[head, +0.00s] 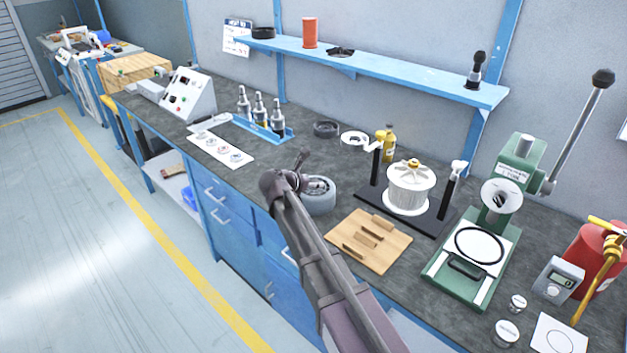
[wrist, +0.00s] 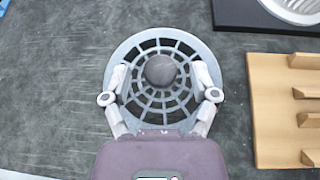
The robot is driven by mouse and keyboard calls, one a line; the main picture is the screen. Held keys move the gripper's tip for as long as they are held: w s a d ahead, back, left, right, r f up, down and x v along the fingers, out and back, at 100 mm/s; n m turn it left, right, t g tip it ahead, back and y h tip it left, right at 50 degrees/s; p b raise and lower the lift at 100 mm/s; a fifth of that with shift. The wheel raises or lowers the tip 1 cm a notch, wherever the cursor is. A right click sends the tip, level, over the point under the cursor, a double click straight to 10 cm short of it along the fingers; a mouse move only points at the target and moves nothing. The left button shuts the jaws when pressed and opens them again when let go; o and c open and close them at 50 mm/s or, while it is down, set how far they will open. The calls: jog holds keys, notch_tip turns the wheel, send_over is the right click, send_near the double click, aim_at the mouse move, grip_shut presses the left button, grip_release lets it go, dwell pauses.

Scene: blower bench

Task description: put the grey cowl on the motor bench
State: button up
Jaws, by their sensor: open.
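The grey cowl (wrist: 160,113), a round grille with a solid rim and a knob at its centre, lies on the dark worktop. In the head view the grey cowl (head: 320,199) is partly hidden behind my arm. My gripper (wrist: 160,78) is open over the cowl, one finger on each side of the knob; I cannot tell whether they touch it. In the head view my gripper (head: 303,172) is small and partly hidden by the wrist. A black base (head: 432,222) with two posts and a white finned, motor-like unit (head: 408,188) stands right of the cowl.
A wooden rack (head: 367,257) with upright slats lies close to the cowl's right. Beyond it stand a green press (head: 490,225) and a red extinguisher (head: 597,257). White mat (head: 222,152) and blue bottle rack (head: 262,132) lie left. A blue shelf (head: 380,66) hangs above.

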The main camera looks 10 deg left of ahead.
jog(key=p+v, duration=0.4)
jog(key=v, duration=0.6)
jog(key=shift+s+a+r+p, duration=0.15)
jog(key=shift+s+a+p, duration=0.05)
jog(key=shift+s+p, duration=0.15)
dwell(0.3)
